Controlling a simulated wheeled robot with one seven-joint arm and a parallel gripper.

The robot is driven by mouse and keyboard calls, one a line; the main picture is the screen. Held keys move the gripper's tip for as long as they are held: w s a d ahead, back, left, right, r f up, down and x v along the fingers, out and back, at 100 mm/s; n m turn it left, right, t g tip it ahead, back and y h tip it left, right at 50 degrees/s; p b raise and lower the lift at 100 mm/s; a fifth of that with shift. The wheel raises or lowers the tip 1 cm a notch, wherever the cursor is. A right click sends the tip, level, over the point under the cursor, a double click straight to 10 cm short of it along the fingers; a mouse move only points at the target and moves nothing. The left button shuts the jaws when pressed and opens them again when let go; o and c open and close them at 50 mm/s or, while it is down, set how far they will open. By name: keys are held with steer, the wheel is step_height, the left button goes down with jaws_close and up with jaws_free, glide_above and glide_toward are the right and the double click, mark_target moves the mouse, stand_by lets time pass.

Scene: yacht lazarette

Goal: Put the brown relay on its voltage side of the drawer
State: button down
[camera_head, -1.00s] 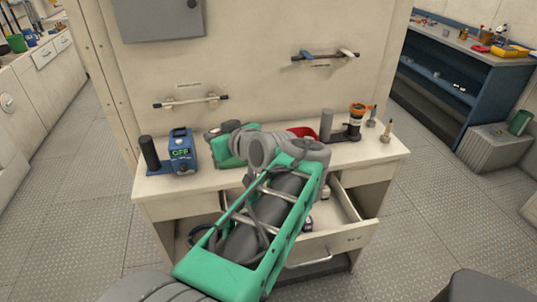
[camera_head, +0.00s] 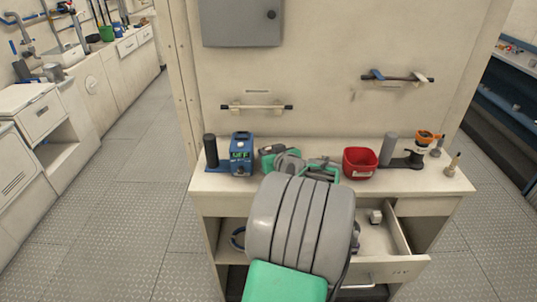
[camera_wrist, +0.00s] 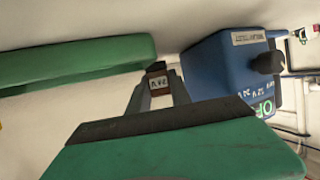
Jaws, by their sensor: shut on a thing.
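My gripper (camera_wrist: 157,92) is shut on a small brown relay (camera_wrist: 155,67). The relay has a pale label that looks upside down, and its voltage is hard to read. In the wrist view a blue tester box (camera_wrist: 228,68) with a black knob is just right of the relay. In the head view the box (camera_head: 241,155) stands on the bench top at left, with a green display that looks like OFF. My arm largely hides my gripper there. The drawer (camera_head: 398,270) is pulled open below the bench at right. My arm covers its left part, and its front label is too small to read.
A red bin (camera_head: 360,163) and an orange-topped stand (camera_head: 424,139) are on the bench (camera_head: 455,183) to the right. A small light object (camera_head: 375,217) is in the drawer's visible part. A grey wall cabinet (camera_head: 241,22) and two wall-mounted rods are above.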

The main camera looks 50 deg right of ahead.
steer(key=shift+f, duration=0.45)
steer(key=shift+f, duration=0.15)
steer(key=shift+f+b, duration=0.1)
steer(key=shift+b, duration=0.2)
steer(key=c, duration=1.2)
jaws_free()
steer(key=shift+o, duration=0.2)
